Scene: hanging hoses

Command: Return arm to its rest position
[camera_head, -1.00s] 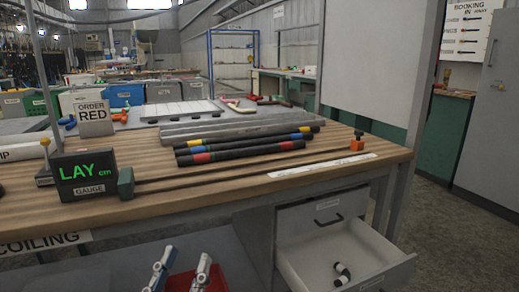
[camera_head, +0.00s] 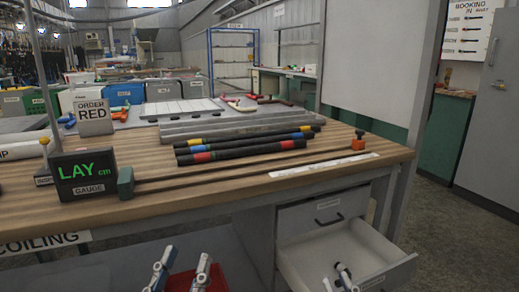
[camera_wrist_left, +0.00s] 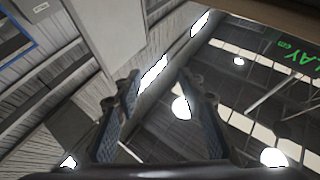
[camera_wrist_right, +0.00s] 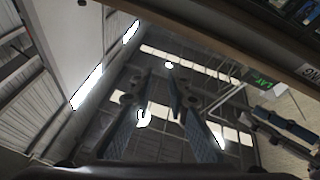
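My left gripper (camera_head: 185,262) shows at the bottom of the head view, below the bench edge in front of the lower shelf, its two pale fingers apart. In the left wrist view its fingers (camera_wrist_left: 160,80) stand open with nothing between them, against the roof. My right gripper (camera_head: 336,277) shows only as small pale fingertips at the bottom of the head view, in front of the open drawer. In the right wrist view its fingers (camera_wrist_right: 160,78) are apart and empty, also against the roof. Neither gripper touches the bench.
A red bin (camera_head: 218,281) is behind my left gripper. Floor is free at right.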

